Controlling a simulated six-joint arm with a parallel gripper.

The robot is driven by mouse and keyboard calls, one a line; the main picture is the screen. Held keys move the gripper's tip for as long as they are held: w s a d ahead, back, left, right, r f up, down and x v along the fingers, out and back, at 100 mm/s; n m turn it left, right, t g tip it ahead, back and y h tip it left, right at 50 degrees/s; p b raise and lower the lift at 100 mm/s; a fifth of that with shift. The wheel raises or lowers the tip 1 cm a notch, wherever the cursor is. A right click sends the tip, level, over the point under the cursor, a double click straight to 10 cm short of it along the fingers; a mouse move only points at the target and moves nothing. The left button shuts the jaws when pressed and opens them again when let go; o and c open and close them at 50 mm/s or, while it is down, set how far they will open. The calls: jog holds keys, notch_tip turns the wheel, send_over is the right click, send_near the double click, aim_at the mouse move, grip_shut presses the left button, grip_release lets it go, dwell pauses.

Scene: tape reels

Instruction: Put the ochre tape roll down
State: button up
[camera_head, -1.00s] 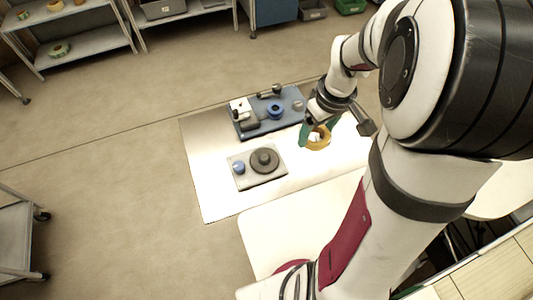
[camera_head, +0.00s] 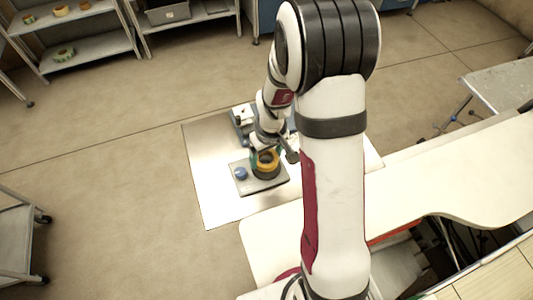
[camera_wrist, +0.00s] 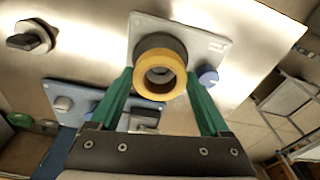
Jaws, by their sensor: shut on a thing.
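My gripper (camera_wrist: 158,78) is shut on the ochre tape roll (camera_wrist: 160,57), with one green finger on each side of it. In the head view, the ochre roll (camera_head: 268,156) is over the dark round reel (camera_head: 268,174) on the grey plate (camera_head: 246,188). In the wrist view, the dark reel (camera_wrist: 160,40) shows behind the roll, offset towards the top of the picture. I cannot tell whether the roll touches it. My gripper (camera_head: 264,157) is partly hidden by my wrist in the head view.
A blue knob (camera_head: 241,173) stands on the plate beside the reel. A blue tray (camera_wrist: 60,90) with several parts lies close by. A black-knobbed piece (camera_wrist: 30,38) sits apart on the metal sheet (camera_head: 207,170), whose left side is clear.

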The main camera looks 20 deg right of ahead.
jog(key=shift+f, duration=0.2)
jog(key=shift+f, duration=0.4)
jog(key=o, duration=1.2)
notch_tip(320, 180, up, 13)
jog(key=s, duration=0.2)
jog(key=s+a+r+m, duration=0.1)
jog(key=s+a+m, duration=0.1)
jog(key=s, duration=0.5)
jog(key=s+a+r+m+g+y, duration=0.1)
jog(key=s+a+r+m, duration=0.1)
jog(key=s, duration=0.5)
jog(key=s+a+r+m, duration=0.2)
jog(key=s+a+m, duration=0.1)
jog(key=s, duration=0.3)
jog(key=shift+s+a+r+m+g+y, duration=0.25)
jog(key=shift+s+a+m+g+y, duration=0.05)
jog(key=shift+s+a, duration=0.15)
jog(key=shift+w, duration=0.1)
